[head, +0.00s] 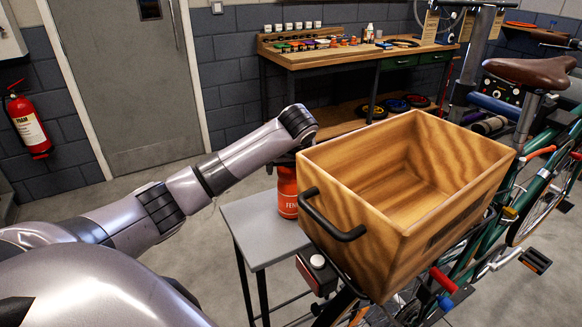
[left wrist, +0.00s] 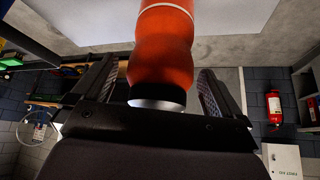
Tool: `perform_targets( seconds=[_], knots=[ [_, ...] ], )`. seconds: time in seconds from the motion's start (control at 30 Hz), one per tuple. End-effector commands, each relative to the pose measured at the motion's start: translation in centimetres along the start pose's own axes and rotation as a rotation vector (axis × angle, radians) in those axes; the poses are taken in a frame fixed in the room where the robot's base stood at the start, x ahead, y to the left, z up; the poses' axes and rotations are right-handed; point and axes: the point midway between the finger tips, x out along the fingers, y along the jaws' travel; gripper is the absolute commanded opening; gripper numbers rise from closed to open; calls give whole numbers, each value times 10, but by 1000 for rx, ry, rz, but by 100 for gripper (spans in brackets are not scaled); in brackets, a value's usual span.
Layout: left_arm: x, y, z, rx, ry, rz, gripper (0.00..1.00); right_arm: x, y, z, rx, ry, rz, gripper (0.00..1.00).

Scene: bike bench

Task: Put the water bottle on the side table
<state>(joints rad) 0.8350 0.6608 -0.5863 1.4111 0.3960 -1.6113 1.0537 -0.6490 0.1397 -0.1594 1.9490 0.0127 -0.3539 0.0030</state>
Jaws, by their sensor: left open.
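The orange-red water bottle (head: 287,192) with a dark cap stands upright on the grey side table (head: 247,218), close beside the wooden crate. My left gripper (head: 285,160) is at the bottle's top, partly hidden by my wrist and the crate. In the left wrist view, the bottle (left wrist: 164,50) lies between the two spread fingers of my left gripper (left wrist: 160,82), with gaps on both sides. The bottle's base against the table is partly hidden by the crate in the head view. My right gripper is not in view.
The empty wooden crate (head: 345,205) with a black handle sits over the green bike's (head: 520,190) rear, right of the side table. The table's left part is bare. A workbench (head: 350,57) with small jars stands behind. A fire extinguisher (head: 28,122) hangs on the left wall.

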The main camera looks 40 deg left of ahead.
Motion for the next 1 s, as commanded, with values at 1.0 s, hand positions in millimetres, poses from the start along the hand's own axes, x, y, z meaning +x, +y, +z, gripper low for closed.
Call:
perform_targets(
  seconds=[1.0],
  knots=[
    [-68,0,0,-1,1,1,100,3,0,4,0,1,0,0]
  ],
)
